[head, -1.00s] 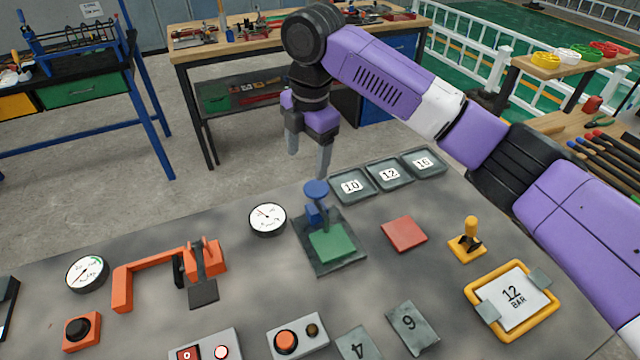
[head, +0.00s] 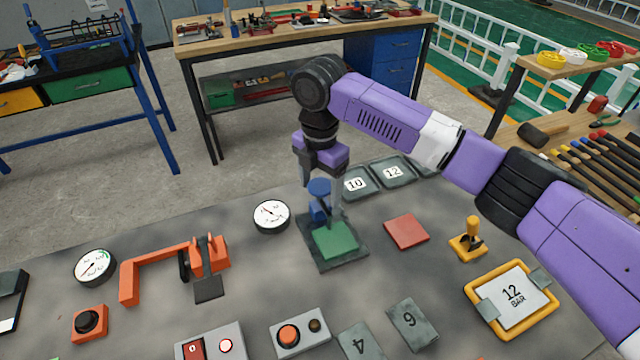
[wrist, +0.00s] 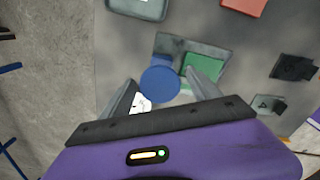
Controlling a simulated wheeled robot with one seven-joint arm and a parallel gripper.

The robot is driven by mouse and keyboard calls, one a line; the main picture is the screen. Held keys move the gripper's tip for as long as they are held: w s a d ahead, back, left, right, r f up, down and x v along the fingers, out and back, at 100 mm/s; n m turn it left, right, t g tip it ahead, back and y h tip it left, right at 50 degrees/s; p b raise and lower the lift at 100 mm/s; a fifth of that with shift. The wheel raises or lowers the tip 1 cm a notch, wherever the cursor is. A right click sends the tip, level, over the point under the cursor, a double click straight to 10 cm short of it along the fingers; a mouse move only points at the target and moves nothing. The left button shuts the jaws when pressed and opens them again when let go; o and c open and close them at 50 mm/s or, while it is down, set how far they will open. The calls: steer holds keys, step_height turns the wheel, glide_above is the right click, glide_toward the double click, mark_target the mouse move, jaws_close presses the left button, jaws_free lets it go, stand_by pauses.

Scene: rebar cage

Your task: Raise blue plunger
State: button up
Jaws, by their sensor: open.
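The blue plunger (head: 319,190) has a round blue knob on a blue body and stands upright at the back of a grey plate (head: 345,265) with a green pad (head: 335,240). My gripper (head: 322,193) points down at the plunger, with its fingers spread around the knob. In the wrist view the blue knob (wrist: 160,84) lies just ahead of and between the two open fingertips (wrist: 162,82). I cannot tell whether either finger touches it. The plunger's lower part is partly hidden by the knob in the wrist view.
A round gauge (head: 271,216) stands left of the plunger. Numbered trays (head: 393,172) lie behind right, and a red pad (head: 406,232) lies to the right.

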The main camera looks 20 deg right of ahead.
steer(key=shift+c, duration=0.3)
jaws_close()
steer(key=shift+r+p, duration=1)
steer(key=shift+r, duration=0.25)
steer(key=shift+w, duration=0.1)
steer(key=shift+c, duration=0.8)
jaws_free()
steer(key=shift+o, duration=1.1)
